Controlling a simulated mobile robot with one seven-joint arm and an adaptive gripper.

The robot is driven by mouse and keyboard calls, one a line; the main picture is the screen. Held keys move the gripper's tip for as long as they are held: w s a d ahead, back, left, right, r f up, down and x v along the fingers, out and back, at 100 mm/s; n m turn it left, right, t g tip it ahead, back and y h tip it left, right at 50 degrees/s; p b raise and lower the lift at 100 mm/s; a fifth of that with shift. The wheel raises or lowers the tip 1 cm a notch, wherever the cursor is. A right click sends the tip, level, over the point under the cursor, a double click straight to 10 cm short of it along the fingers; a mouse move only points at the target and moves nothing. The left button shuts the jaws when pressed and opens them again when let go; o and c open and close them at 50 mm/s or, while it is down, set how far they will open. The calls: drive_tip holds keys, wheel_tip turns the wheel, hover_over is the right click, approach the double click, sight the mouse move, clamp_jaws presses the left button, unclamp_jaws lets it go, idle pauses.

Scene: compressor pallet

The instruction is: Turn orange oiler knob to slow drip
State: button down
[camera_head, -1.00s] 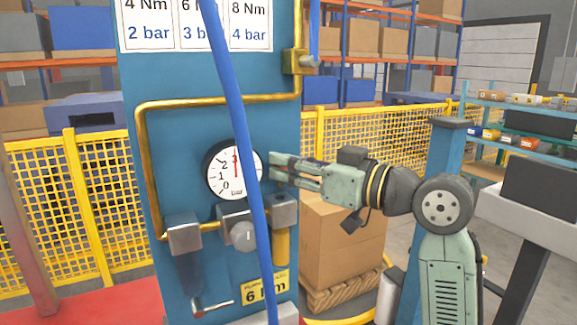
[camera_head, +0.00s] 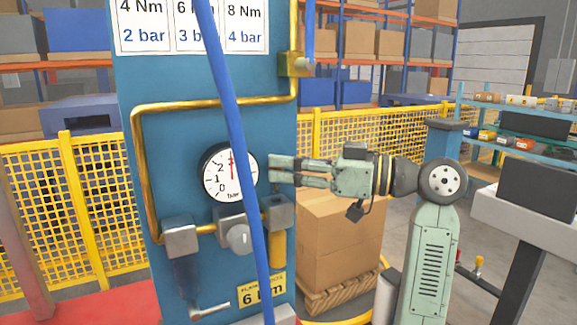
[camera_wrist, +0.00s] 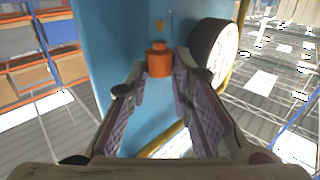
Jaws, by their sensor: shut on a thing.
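The orange oiler knob (camera_wrist: 159,62) shows in the wrist view between the tips of my gripper (camera_wrist: 160,76), whose two fingers are shut on it from either side. In the head view my gripper (camera_head: 270,172) reaches in from the right, its tips just above the grey oiler block (camera_head: 278,213) and right of the dial gauge. The knob itself is hidden there behind the fingers. An amber bowl (camera_head: 278,250) hangs under the block. The gauge (camera_head: 225,173) has a white face and a red needle pointing nearly straight up.
A blue hose (camera_head: 232,110) hangs in front of the blue panel (camera_head: 180,70). A brass pipe (camera_head: 200,101), a grey regulator knob (camera_head: 239,237) and a filter block (camera_head: 181,238) are close by. A cardboard box (camera_head: 340,240) stands on a pallet behind my arm.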

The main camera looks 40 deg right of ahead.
drive_tip(key=c, duration=1.4)
unclamp_jaws()
drive_tip(key=shift+c, duration=0.2)
drive_tip(key=v, duration=0.8)
